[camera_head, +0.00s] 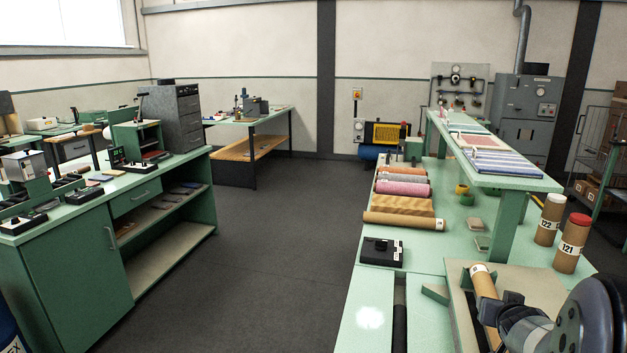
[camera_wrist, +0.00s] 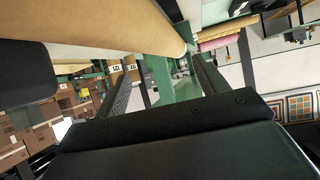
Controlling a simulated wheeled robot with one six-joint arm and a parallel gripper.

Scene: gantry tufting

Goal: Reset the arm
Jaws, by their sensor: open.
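My arm reaches in at the bottom right of the head view, and my gripper shows in the wrist view (camera_wrist: 168,62) with its two dark fingers spread apart. Nothing shows clearly between the fingers. A cardboard tube (camera_head: 482,282) with a white end label lies by the arm's end in the head view, partly hidden by it. A large tan tube (camera_wrist: 100,28) crosses the top of the wrist view, close to the camera. I cannot tell whether the gripper touches it.
Two upright tubes, 122 (camera_head: 549,222) and 121 (camera_head: 572,246), stand on the green bench (camera_head: 437,262) near my arm. A raised shelf (camera_head: 530,180) overhangs it. Rolls (camera_head: 403,189) and a black box (camera_head: 381,252) lie left. Open floor (camera_head: 270,240) separates it from the left cabinet (camera_head: 80,275).

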